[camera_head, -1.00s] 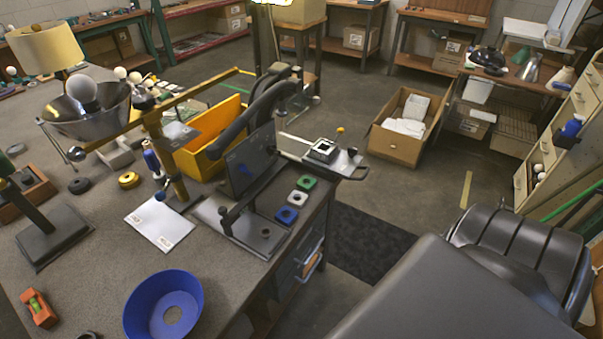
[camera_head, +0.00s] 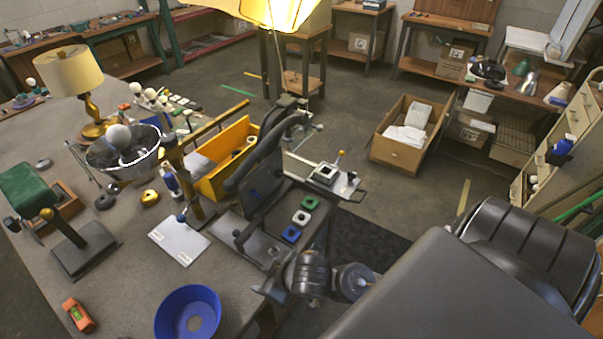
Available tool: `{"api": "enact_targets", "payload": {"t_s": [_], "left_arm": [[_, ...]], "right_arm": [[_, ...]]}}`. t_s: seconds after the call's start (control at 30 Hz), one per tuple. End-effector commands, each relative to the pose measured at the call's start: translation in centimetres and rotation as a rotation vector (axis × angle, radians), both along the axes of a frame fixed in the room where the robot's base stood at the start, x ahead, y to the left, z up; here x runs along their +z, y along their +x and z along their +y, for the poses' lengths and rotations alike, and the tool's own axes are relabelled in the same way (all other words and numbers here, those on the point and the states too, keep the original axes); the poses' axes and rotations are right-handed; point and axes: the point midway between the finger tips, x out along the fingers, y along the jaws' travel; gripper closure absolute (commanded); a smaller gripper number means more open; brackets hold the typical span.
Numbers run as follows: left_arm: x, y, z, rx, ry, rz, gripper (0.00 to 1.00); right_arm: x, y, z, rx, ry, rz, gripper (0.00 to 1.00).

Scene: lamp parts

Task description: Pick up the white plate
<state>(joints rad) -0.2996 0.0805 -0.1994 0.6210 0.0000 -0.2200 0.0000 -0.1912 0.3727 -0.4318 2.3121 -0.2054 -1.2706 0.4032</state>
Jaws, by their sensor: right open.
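The white plate (camera_head: 179,240) is a flat rectangular sheet with small labels at two corners. It lies on the grey workbench (camera_head: 130,285), left of the monitor-like dark panel stand. My right gripper (camera_head: 266,284) has come in over the bench's right edge, at the lower middle. It is open and empty, to the right of and nearer than the plate, clearly apart from it. My left gripper does not show.
A blue bowl (camera_head: 188,314) is in front of the plate. A dark stand (camera_head: 256,205) rises to its right, with a yellow bin (camera_head: 228,158) behind. A brass post (camera_head: 183,175) stands just beyond the plate.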

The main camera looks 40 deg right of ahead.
Motion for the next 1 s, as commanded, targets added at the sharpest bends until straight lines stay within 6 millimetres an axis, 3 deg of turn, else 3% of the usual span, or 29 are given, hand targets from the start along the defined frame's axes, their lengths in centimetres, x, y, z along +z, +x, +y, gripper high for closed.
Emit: {"api": "enact_targets", "payload": {"t_s": [0.27, 0.37, 0.43, 0.57, 0.8, 0.9, 1.0], "left_arm": [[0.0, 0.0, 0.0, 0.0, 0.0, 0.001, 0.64], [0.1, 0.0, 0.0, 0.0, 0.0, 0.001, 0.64], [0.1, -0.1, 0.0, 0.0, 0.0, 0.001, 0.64], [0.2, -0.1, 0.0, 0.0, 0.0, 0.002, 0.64], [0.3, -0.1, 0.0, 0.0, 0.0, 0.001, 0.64], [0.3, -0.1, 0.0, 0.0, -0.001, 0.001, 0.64], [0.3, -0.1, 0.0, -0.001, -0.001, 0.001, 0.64]], "right_arm": [[2.1, 4.8, 2.8, 0.181, 0.025, -0.136, 0.44], [2.4, 6.2, 2.8, 0.256, 0.026, -0.153, 0.44], [2.3, 7.3, 1.8, 0.307, 0.015, -0.142, 0.44], [1.7, 9.0, -3.1, 0.341, -0.02, -0.054, 0.44], [2.1, 9.7, -16.9, 0.155, -0.07, 0.189, 0.44], [2.7, 9.2, -20.9, 0.062, -0.068, 0.257, 0.44], [3.1, 8.6, -23.2, 0.0, -0.061, 0.3, 0.44]]}}
